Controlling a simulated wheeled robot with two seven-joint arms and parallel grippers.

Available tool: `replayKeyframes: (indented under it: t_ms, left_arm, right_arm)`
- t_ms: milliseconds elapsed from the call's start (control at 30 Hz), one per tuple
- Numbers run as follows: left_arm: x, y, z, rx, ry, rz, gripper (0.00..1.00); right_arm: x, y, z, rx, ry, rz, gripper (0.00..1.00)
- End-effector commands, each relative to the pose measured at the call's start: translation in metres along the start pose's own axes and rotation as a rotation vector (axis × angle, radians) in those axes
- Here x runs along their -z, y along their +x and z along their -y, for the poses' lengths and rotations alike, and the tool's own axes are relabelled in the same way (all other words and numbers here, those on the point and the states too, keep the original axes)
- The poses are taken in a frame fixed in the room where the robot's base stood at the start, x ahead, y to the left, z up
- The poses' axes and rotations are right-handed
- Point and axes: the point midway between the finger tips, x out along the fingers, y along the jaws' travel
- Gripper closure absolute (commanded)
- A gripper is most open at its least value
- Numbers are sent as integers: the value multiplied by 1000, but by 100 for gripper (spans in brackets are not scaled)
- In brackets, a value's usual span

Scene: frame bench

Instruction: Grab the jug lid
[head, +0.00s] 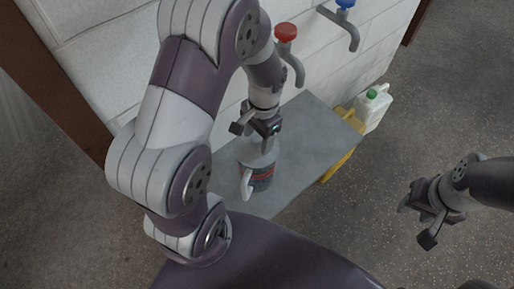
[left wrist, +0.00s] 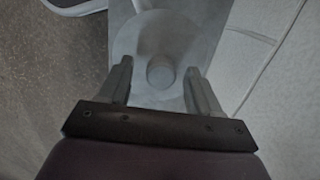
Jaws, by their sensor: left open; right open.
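The jug (head: 257,178) stands upright on the grey bench, dark grey with a red band and a pale handle toward the lower left. Its grey lid (head: 258,153) sits on top; in the left wrist view the lid (left wrist: 138,50) is a round disc with a knob (left wrist: 160,70) in its middle. My left gripper (head: 256,130) is above the lid, open. In the left wrist view its fingers (left wrist: 159,80) stand on either side of the knob, with gaps to both. My right gripper (head: 416,219) is open and empty over the floor at the right, away from the bench.
The grey bench (head: 310,125) is against a pale block wall with a red-topped tap (head: 286,33) and a blue-topped tap (head: 346,4). A white container with a green cap (head: 374,108) and a yellow object (head: 345,150) stand beyond its right end. The bench's right part is clear.

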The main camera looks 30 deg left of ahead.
Motion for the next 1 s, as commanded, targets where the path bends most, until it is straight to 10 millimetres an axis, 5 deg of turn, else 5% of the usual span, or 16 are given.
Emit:
replayKeyframes:
  t_ms: [67, 267, 433, 467, 767, 1000]
  left_arm:
    - [-1, 14, 0, -1, 0, 2, 36]
    - [-1, 12, 0, 0, -1, 0, 40]
    - [-1, 12, 0, -1, -1, 0, 95]
    - [-1, 12, 0, -1, -1, 0, 97]
    - [-1, 4, 0, 0, -1, -2, 97]
    - [-8, -55, 0, 1, -2, -4, 97]
  right_arm:
    - [-1, 7, 0, 0, 0, 0, 57]
    - [-1, 4, 0, 0, 0, 0, 57]
    - [-1, 4, 0, 0, 0, 0, 57]
    - [-1, 4, 0, 0, 0, 0, 57]
    - [0, 0, 0, 0, 0, 0, 57]
    - [3, -23, 0, 0, 0, 0, 57]
